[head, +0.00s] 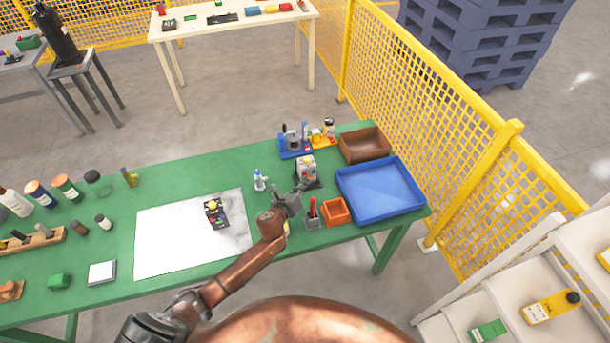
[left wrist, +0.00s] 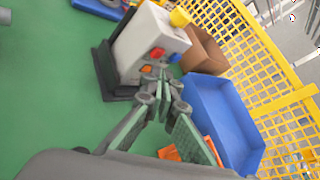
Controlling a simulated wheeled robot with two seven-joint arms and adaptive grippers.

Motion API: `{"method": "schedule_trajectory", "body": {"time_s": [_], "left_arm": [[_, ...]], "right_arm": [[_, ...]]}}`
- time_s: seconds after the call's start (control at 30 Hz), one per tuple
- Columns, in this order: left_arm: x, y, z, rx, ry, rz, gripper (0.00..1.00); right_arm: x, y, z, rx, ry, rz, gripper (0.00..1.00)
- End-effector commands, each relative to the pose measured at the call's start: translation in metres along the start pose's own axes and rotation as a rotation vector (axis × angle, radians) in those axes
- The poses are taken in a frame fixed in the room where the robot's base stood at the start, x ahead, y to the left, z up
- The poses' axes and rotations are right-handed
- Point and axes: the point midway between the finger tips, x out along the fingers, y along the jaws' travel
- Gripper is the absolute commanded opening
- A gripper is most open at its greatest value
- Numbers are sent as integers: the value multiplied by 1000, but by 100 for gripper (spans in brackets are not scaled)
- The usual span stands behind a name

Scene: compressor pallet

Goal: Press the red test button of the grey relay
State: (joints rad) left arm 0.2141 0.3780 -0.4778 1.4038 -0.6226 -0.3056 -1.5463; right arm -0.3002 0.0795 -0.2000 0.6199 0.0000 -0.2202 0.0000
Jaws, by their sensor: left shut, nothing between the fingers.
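The grey relay (head: 306,168) is a pale box on a dark base, standing on the green table. It also shows large in the left wrist view (left wrist: 148,40), tilted in the picture. My left gripper (head: 300,188) is shut and empty, just in front of the relay's face. In the left wrist view its fingertips (left wrist: 163,84) appear below the red button; I cannot tell whether they touch the relay.
A blue tray (head: 345,194) and an orange bin (head: 335,212) stand right of the gripper. A brown box (head: 362,144) and a blue fixture (head: 294,150) stand behind. The white sheet (head: 165,238) has bare room.

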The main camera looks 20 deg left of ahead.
Motion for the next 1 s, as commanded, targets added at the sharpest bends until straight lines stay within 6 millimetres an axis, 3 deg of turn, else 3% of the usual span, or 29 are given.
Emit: {"method": "schedule_trajectory", "body": {"time_s": [0.5, 1.0], "left_arm": [[-32, -24, -23, -2, 0, -1, 0], [-34, -25, -24, -1, 0, 0, 0]], "right_arm": [[-12, 1, -3, 0, 3, 1, 65], [-12, 1, -3, 0, 3, 1, 65]]}}
